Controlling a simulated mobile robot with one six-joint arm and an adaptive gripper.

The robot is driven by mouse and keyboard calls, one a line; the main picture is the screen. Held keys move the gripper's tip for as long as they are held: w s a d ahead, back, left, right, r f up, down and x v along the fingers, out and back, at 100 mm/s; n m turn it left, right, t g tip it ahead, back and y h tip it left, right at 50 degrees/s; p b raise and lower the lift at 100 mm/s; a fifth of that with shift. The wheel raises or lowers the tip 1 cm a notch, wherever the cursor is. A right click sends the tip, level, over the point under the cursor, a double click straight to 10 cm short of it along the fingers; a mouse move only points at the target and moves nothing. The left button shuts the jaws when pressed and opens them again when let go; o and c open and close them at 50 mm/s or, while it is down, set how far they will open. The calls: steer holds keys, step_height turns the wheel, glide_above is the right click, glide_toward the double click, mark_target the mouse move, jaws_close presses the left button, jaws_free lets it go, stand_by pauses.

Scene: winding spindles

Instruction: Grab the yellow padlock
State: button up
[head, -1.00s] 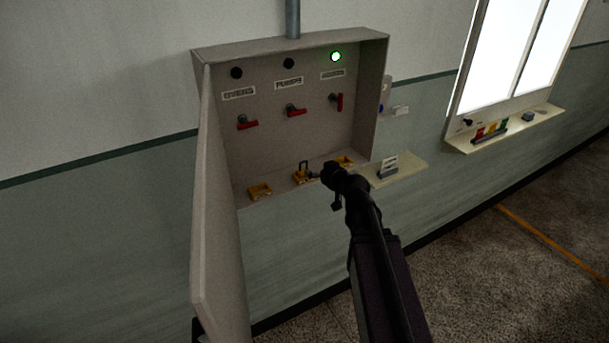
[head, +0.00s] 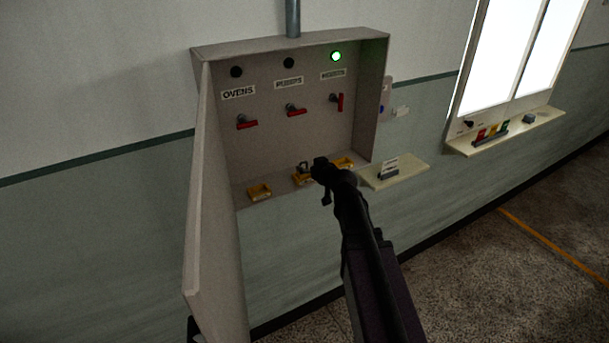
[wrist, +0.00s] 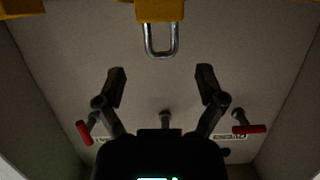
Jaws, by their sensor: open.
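A padlock with a yellow body (wrist: 160,10) and a grey metal shackle shows at the top middle of the wrist view, its body partly cut off by the frame edge. In the head view its dark shackle (head: 303,167) shows above the middle yellow piece on the cabinet floor, partly hidden by my gripper. My gripper (wrist: 160,76) is open and empty, with its two fingers spread wide. The shackle lies beyond the gap between the fingertips, roughly centred, and no contact shows. In the head view my gripper (head: 321,170) is just right of the padlock.
The grey cabinet (head: 222,130) has an open door (head: 206,220) at left and side walls. Red handles (head: 296,110) are on its back panel. Yellow pieces stand left (head: 259,192) and right (head: 343,162) of the padlock. A small shelf (head: 410,168) juts out at right.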

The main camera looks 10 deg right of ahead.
mark_target(304, 164)
steer(key=shift+b+x, duration=0.6)
steer(key=shift+x, duration=1.5)
steer(key=shift+s+f, duration=0.1)
steer(key=shift+f, duration=0.1)
jaws_close()
